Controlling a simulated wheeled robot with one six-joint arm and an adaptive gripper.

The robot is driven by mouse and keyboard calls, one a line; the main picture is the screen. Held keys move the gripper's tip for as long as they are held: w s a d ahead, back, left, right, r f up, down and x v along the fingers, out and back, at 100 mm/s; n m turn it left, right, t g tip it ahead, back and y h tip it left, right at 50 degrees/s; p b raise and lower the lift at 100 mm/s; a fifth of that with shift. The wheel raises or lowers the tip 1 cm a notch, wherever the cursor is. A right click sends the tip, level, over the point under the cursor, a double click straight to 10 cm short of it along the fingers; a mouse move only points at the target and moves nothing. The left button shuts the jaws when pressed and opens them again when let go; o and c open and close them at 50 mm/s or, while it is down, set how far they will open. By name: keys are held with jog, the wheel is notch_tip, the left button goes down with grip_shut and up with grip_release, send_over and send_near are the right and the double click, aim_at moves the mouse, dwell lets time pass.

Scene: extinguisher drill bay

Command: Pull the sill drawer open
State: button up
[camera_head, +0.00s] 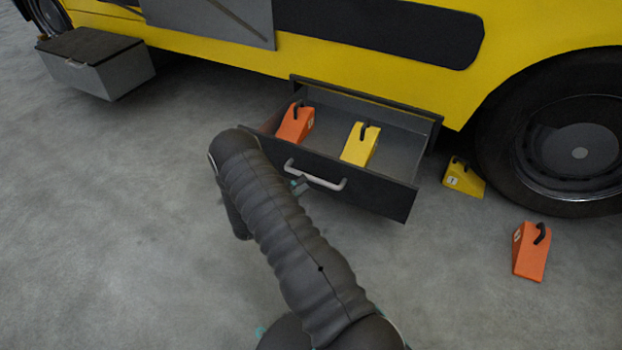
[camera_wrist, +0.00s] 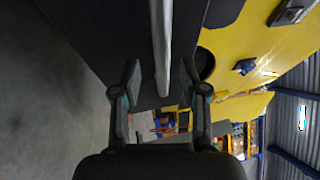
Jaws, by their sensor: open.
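The sill drawer (camera_head: 378,195) is dark grey and stands pulled out from the yellow vehicle's sill, its inside showing. Its pale bar handle (camera_head: 330,184) is on the front face. My gripper (camera_head: 299,186) is at the handle's left part, mostly hidden behind my arm. In the wrist view my gripper (camera_wrist: 160,72) is open, and the handle (camera_wrist: 161,40) runs between the spread fingers, with a gap on each side. An orange chock (camera_head: 293,126) and a yellow chock (camera_head: 358,148) lie inside the drawer.
A yellow chock (camera_head: 464,180) stands on the floor by the black wheel (camera_head: 530,165), and an orange chock (camera_head: 529,258) lies nearer. A grey box (camera_head: 110,75) is under the vehicle's side at left. The floor left of my arm is clear.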

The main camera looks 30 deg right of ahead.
jog(key=v, duration=0.7)
jog(key=shift+a, duration=0.25)
jog(key=shift+f, duration=0.1)
